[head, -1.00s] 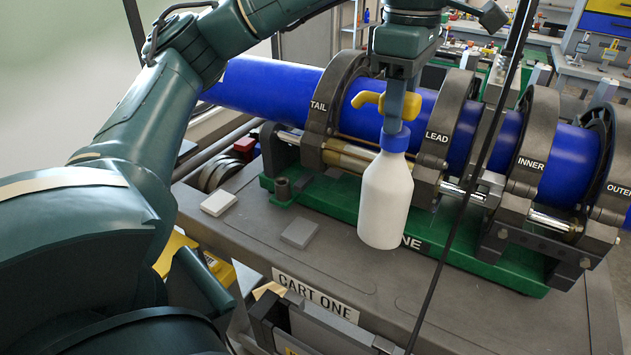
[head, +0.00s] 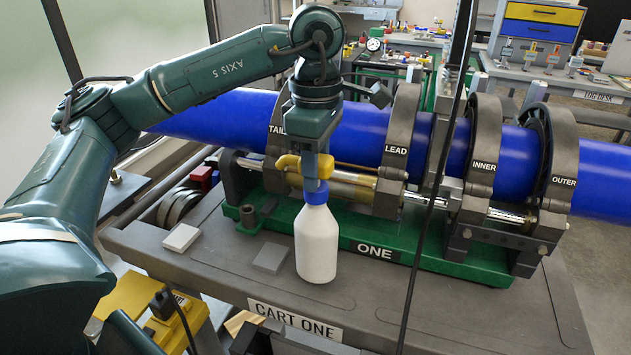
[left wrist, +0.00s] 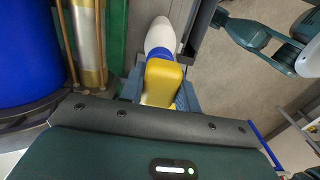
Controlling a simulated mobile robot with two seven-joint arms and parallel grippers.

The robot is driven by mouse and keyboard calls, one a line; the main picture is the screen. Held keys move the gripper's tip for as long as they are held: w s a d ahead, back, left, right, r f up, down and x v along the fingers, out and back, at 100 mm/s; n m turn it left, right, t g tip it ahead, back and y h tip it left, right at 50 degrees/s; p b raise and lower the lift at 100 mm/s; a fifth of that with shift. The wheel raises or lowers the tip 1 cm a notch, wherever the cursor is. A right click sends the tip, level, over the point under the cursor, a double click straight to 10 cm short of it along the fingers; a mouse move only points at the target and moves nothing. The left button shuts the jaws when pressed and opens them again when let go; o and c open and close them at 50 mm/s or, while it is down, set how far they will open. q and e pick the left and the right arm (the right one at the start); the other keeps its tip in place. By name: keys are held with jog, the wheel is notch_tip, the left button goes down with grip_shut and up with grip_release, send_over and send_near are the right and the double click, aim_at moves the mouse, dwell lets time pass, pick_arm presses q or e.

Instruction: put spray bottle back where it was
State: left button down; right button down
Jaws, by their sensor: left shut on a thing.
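The spray bottle (head: 317,243) has a white body, a blue collar and a yellow trigger head. It is upright at the front of the cart top, before the green base of the pipe clamps. My left gripper (head: 318,172) comes down from above and is shut on the bottle's neck and head. In the left wrist view the yellow head of the spray bottle (left wrist: 163,80) sits between the fingers. The bottle's base looks at or very near the cart top; I cannot tell whether it touches. My right gripper is not in view.
The grey cart top (head: 345,310), labelled CART ONE, has bare room right of the bottle. A white pad (head: 181,238) and a grey pad (head: 270,257) lie to its left. Behind stand the dark clamp rings (head: 397,150) around a blue pipe (head: 600,180). A thin dark pole crosses the view.

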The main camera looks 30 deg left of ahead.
pick_arm(q)
notch_tip(320, 180, down, 2)
jog(key=shift+f, duration=0.45)
jog(key=c, duration=1)
grip_release()
